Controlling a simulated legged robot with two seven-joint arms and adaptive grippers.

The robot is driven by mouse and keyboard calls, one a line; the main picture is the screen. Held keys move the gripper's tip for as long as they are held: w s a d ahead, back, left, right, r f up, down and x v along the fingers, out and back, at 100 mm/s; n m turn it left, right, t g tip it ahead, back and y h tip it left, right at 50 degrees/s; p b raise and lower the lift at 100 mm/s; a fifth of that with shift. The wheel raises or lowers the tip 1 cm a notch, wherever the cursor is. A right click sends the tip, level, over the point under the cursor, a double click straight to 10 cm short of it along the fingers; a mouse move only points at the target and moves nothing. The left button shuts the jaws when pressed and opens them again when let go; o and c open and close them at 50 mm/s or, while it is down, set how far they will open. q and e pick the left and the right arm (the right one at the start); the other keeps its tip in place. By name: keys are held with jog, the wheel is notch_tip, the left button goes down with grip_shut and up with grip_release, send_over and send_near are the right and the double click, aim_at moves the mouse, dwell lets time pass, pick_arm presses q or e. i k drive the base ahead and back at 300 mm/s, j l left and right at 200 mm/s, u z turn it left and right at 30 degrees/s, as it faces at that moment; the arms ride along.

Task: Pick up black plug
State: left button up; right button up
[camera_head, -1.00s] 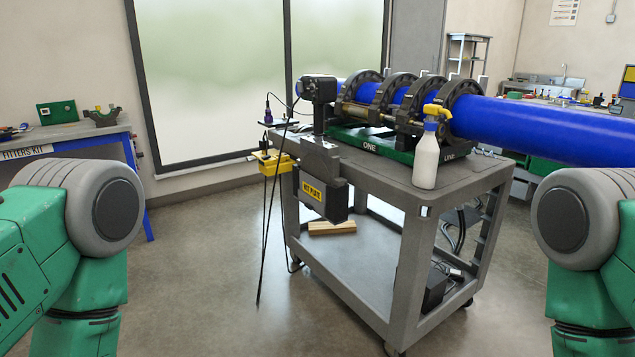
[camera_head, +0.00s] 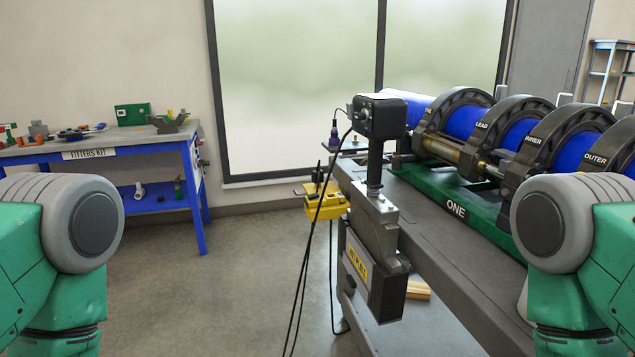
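I cannot clearly pick out a black plug. Black cables (camera_head: 308,262) run from the black box (camera_head: 381,115) on the post at the cart's near left corner and hang down beside the cart towards the floor. A small dark piece (camera_head: 318,174) shows above a yellow holder (camera_head: 326,201) at the cart's left edge; it is too small to tell whether it is a plug. Neither gripper is in view. Only upper parts of my two arms show, at the left and right edges.
The grey cart (camera_head: 440,235) carries the pipe machine with a green base (camera_head: 452,208) and black clamp rings around a blue pipe (camera_head: 463,122). A hot plate unit (camera_head: 376,270) hangs at its near end. A blue workbench (camera_head: 192,165) stands left. Floor between is clear.

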aim_at(315, 173)
jog(key=z, duration=0.55)
jog(key=i+j+z, duration=0.4)
jog(key=j+z, duration=0.15)
jog(key=j, duration=0.15)
jog(key=i+j+z, duration=0.1)
jog(key=j+z, duration=0.2)
jog(key=j, duration=0.15)
jog(key=i+j+z, duration=0.1)
jog(key=j+z, duration=0.2)
jog(key=j, duration=0.15)
